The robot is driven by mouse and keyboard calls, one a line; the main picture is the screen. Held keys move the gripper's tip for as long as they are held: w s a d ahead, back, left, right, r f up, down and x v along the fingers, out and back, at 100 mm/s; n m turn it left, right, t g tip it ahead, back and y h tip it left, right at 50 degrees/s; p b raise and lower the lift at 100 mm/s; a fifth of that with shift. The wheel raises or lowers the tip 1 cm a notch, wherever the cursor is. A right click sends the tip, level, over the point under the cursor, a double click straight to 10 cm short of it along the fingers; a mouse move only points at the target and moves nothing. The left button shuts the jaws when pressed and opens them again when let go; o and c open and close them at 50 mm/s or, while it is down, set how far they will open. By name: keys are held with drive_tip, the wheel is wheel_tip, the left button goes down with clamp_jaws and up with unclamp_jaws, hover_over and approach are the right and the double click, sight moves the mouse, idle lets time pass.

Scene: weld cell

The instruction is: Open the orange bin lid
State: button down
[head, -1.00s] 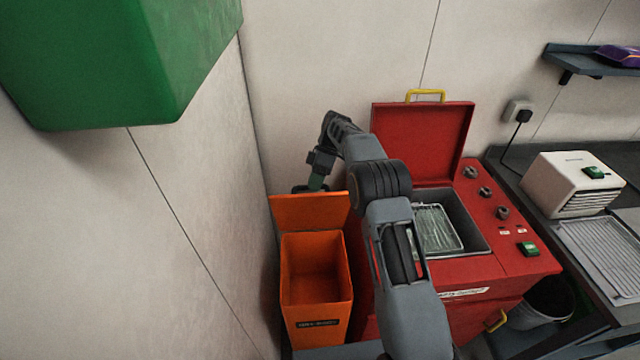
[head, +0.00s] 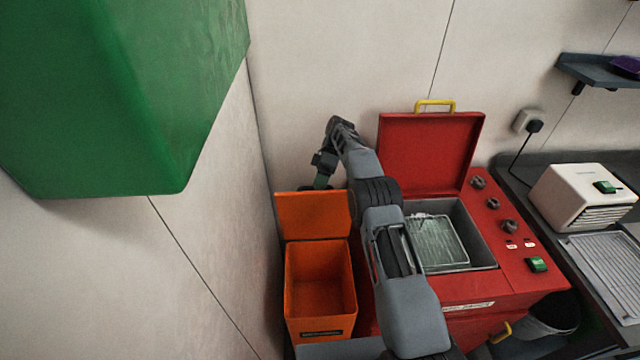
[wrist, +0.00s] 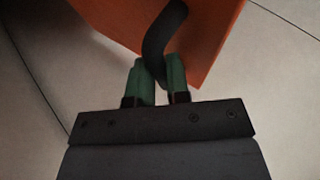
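The orange bin (head: 320,322) stands at the lower middle of the head view, with its top open and its inside visible. Its orange lid (head: 312,214) stands raised at the back edge of the bin. My gripper (head: 320,182) is at the far side of the lid, near its top edge, and is partly hidden by it. In the wrist view, the green fingertips (wrist: 157,78) are closed around the dark curved handle (wrist: 160,38) on the orange lid (wrist: 212,40). The handle runs between the two fingers.
A red machine (head: 515,262) with its lid (head: 430,150) up and a wire basket (head: 438,243) inside stands right of the bin. A wall is close on the left. A large green object (head: 110,90) hangs at upper left. A white box (head: 580,195) sits on the right bench.

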sight(325, 191)
drive_tip(key=shift+f, duration=0.75)
drive_tip(key=c, duration=1.1)
unclamp_jaws()
drive_tip(key=shift+w, duration=0.2)
drive_tip(key=shift+s+r, duration=0.1)
drive_tip(key=shift+r, duration=0.1)
drive_tip(key=r, duration=0.2)
drive_tip(key=r+p, duration=0.1)
drive_tip(key=shift+s+r, duration=0.3)
drive_tip(key=shift+r, duration=0.05)
drive_tip(key=s+r+b, duration=0.1)
drive_tip(key=s+r, duration=0.1)
drive_tip(key=s+d+r+b, duration=0.1)
drive_tip(key=s+r+b, duration=0.1)
drive_tip(key=s+r, duration=0.1)
drive_tip(key=shift+r, duration=0.15)
drive_tip(key=s+d+r+b, duration=0.1)
drive_tip(key=s+r+b, duration=0.2)
drive_tip(key=s, duration=0.5)
drive_tip(key=shift+d+r+b, duration=0.2)
drive_tip(key=shift+r+b, duration=0.1)
drive_tip(key=shift+r, duration=0.15)
